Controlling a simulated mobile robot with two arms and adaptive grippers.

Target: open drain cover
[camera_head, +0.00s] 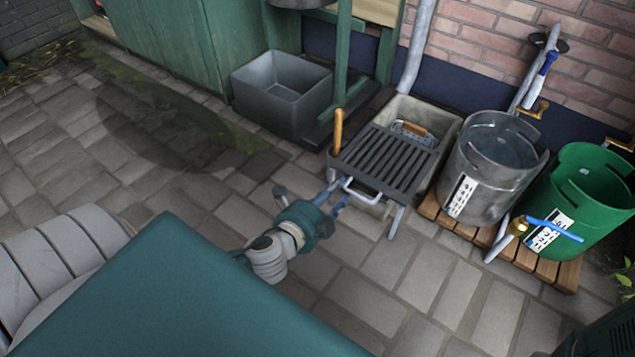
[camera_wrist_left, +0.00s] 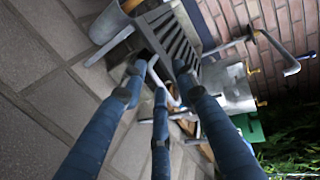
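The drain cover (camera_head: 384,160) is a dark slatted grate lying over the front part of a grey stone trough (camera_head: 447,122). A pale loop handle (camera_head: 362,192) is at its near edge. My left gripper (camera_head: 336,198) is just to the left of this handle. In the left wrist view its three blue fingers (camera_wrist_left: 160,82) are spread apart around the pale handle (camera_wrist_left: 154,72), with the cover (camera_wrist_left: 172,35) beyond. I cannot tell whether any finger touches the handle. My right gripper is not in view.
A wooden handle (camera_head: 338,130) stands up at the cover's left corner. A metal bucket (camera_head: 483,175) and a green bucket (camera_head: 570,200) stand on wooden slats (camera_head: 565,274) to the right. A grey tub (camera_head: 268,105) stands at the left. Paving in front is clear.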

